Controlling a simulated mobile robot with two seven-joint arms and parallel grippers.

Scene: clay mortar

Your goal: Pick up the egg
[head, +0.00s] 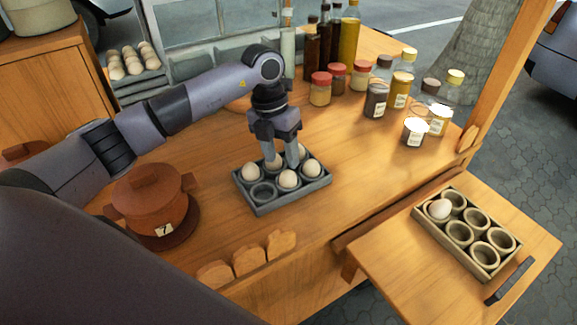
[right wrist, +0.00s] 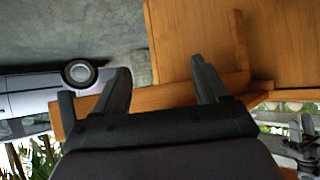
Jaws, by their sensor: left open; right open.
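A grey egg tray (head: 270,208) on the wooden counter holds several pale eggs, including one at its left (head: 250,171) and one at its front (head: 287,179); its front-left cup (head: 263,192) is empty. My left gripper (head: 279,157) points down over the tray's back part, open, with its fingers low among the eggs. An egg (head: 274,161) shows partly between or behind the fingers; I cannot tell if they touch it. My right gripper (right wrist: 160,82) is open and empty in the right wrist view, away from the eggs.
A second tray (head: 452,232) on the lower side shelf holds one egg (head: 439,209) and several empty cups. A lidded brown pot (head: 150,205) stands left of the egg tray. Jars (head: 376,100) and bottles (head: 349,38) stand behind. Counter right of the egg tray is clear.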

